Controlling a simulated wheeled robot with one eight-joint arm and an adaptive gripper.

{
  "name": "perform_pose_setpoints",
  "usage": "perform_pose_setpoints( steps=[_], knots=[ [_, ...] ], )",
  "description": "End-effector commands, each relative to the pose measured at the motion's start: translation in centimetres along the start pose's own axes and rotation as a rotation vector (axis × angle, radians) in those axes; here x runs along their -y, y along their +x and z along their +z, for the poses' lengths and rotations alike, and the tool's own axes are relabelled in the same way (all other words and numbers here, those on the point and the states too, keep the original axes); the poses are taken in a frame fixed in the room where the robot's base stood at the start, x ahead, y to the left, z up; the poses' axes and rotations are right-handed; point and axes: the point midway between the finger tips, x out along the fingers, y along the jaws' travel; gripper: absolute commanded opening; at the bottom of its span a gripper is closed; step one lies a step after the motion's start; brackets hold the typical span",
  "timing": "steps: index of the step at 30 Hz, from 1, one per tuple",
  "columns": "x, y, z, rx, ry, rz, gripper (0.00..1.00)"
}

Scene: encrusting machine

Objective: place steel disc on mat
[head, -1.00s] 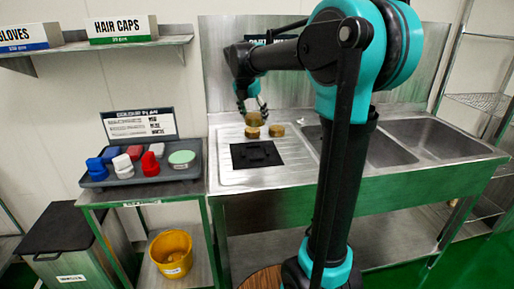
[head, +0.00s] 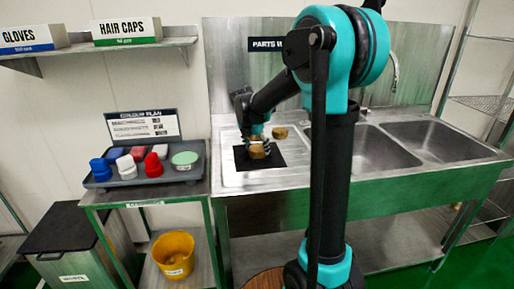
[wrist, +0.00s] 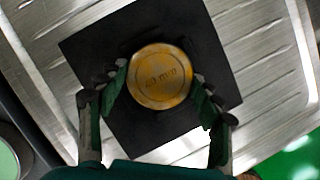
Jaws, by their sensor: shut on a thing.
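The disc also shows in the head view (head: 258,152). It is not steel-grey in these pictures. My gripper (head: 258,148) is shut on it, one finger on each side. The black square mat (wrist: 110,45) lies under the disc on the drainboard; it also shows in the head view (head: 294,159). In the wrist view the disc is over the mat's middle. I cannot tell whether it touches the mat.
Another brass-coloured piece (head: 280,132) stands on the drainboard (head: 232,178) behind the mat. The sink basins (head: 372,148) are to the right. A tray (head: 195,176) with red, white, blue and green pieces is to the left. A yellow bucket (head: 173,254) stands below it.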

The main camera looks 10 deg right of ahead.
Motion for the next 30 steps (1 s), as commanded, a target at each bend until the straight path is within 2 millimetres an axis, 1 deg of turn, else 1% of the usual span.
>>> perform_pose_setpoints(
  steps=[8,9,13,24,26,29,30],
  knots=[
    [0.0,0.2,-0.1,0.000,0.000,0.000,0.21],
    [0.0,0.2,-0.1,0.000,0.000,0.000,0.70],
    [0.0,0.2,-0.1,0.000,0.000,0.000,0.86],
    [0.0,-0.1,0.0,0.000,0.000,0.000,0.86],
    [0.0,-0.6,0.0,0.000,-0.001,0.000,0.86],
    [0.0,-2.0,0.0,0.000,-0.001,0.000,0.86],
    [0.1,-2.8,0.0,0.000,-0.001,0.000,0.86]
  ],
)
